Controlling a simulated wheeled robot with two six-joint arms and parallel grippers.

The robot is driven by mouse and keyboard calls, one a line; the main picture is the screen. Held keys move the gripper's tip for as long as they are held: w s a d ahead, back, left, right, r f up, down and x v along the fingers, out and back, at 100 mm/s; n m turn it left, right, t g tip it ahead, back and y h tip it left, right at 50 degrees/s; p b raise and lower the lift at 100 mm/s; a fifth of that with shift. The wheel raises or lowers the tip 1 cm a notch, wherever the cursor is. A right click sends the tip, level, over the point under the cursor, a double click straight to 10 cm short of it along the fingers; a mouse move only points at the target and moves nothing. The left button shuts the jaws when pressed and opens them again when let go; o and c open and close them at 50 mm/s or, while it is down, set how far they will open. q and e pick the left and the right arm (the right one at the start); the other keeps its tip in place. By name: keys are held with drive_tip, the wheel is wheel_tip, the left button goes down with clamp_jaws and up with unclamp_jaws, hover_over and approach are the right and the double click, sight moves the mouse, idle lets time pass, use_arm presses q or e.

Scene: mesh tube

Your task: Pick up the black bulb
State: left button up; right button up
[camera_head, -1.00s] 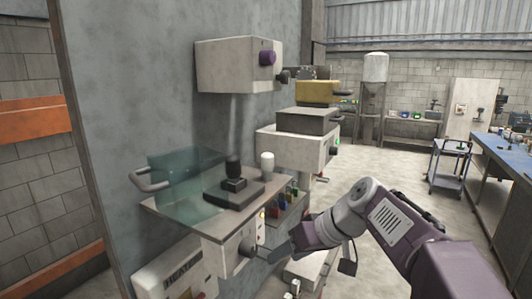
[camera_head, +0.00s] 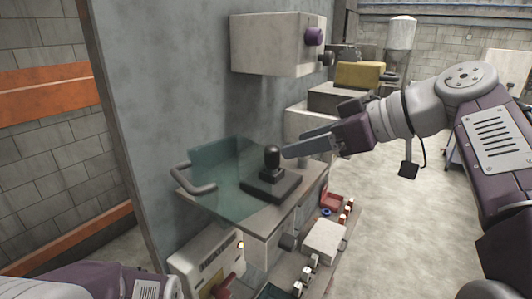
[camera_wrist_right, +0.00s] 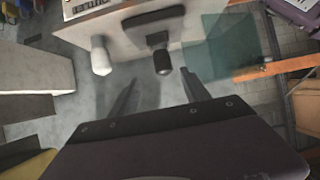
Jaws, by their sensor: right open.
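The black bulb (camera_head: 272,158) stands upright on a dark square base (camera_head: 268,190) on top of the light cabinet. It also shows in the right wrist view (camera_wrist_right: 162,62), just beyond the gap between the fingertips. My right gripper (camera_head: 291,148) comes in from the right at about the bulb's height, with its tips close to it. In the right wrist view its two fingers (camera_wrist_right: 160,80) are apart with nothing between them. My left gripper is out of view.
A translucent teal cover (camera_head: 220,180) with a grey handle stands left of the bulb. A grey box with a purple knob (camera_head: 270,42) hangs on the wall above. Open floor lies to the right.

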drive_tip(key=shift+p+x, duration=0.4)
drive_tip(key=shift+x, duration=0.7)
drive_tip(key=x, duration=0.1)
drive_tip(key=p+x, duration=0.1)
drive_tip(key=x, duration=0.1)
drive_tip(key=p+x, duration=0.1)
drive_tip(key=shift+s+a, duration=0.1)
drive_tip(key=shift+a, duration=0.55)
drive_tip(key=shift+a+f, duration=0.1)
drive_tip(key=shift+f, duration=0.15)
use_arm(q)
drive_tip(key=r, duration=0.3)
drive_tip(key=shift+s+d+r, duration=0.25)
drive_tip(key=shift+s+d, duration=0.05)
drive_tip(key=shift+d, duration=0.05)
use_arm(e)
drive_tip(key=shift+f, duration=0.1)
clamp_jaws()
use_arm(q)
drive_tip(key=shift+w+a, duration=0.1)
